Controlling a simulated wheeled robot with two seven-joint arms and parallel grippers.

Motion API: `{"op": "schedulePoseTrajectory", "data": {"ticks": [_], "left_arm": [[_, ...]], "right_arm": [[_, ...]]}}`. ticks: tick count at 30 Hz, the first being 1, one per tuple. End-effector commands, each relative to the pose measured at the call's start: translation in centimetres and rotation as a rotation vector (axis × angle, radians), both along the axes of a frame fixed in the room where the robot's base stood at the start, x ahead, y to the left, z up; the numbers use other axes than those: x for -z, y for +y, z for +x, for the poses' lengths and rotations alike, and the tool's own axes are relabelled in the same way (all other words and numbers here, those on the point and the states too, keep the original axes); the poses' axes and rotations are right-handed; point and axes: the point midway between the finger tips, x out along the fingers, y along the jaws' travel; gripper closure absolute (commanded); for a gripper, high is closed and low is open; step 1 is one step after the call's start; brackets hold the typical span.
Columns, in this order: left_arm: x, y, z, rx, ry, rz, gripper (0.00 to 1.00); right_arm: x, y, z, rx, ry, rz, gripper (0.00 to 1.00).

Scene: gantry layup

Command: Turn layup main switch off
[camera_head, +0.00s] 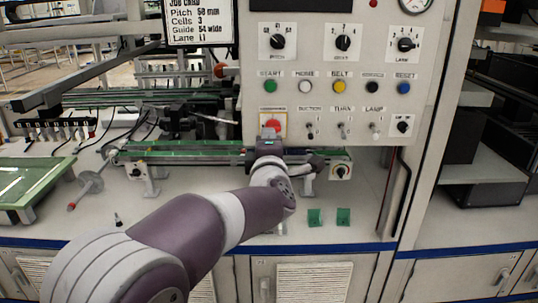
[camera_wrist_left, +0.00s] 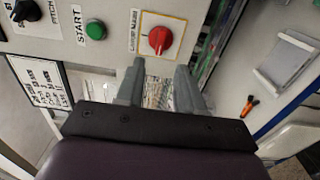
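The layup main switch is a red rotary knob (camera_wrist_left: 159,40) on a yellow-and-white plate, with a label beside it, in the left wrist view. In the head view the red switch (camera_head: 271,124) shows just above the end of my left arm, its lower part hidden. My left gripper (camera_wrist_left: 160,66) is open and empty. Its two fingers point at the knob, one toward each side, and appear apart from it. The exact distance and the knob's set position cannot be told. My right gripper is not in view.
The panel (camera_head: 345,75) carries a green START button (camera_head: 270,87), other coloured buttons, dials and small toggles. A green rail (camera_head: 180,150) runs behind my left arm. Two green blocks (camera_head: 316,217) lie on the bench. A green-topped tray (camera_head: 30,185) is at left.

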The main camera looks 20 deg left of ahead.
Motion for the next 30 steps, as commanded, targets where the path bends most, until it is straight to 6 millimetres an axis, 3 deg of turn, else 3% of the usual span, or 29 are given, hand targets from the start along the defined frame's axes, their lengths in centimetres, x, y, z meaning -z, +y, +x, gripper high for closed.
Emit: {"op": "schedulePoseTrajectory", "data": {"ticks": [3,9,22,23,26,28,30], "left_arm": [[-0.2,-1.0,-3.2,0.003,-0.003,-0.001,0.63],[0.0,-1.7,-5.9,0.000,0.001,0.000,0.63],[0.4,-2.3,-6.2,0.025,0.035,0.049,0.63],[1.1,-3.1,-6.1,0.069,0.074,0.098,0.63],[6.2,-7.2,-7.0,0.327,0.286,0.388,0.63],[11.8,-8.9,-9.4,0.552,0.483,0.645,0.63],[16.8,-8.8,-12.6,0.749,0.657,0.847,0.63]], "right_arm": [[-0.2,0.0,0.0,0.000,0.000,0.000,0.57],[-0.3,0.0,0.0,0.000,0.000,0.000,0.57],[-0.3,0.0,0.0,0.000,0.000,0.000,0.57],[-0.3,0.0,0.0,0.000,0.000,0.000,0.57],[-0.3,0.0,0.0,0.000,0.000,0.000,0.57],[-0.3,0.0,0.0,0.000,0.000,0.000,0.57],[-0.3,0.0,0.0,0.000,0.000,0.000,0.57]]}}
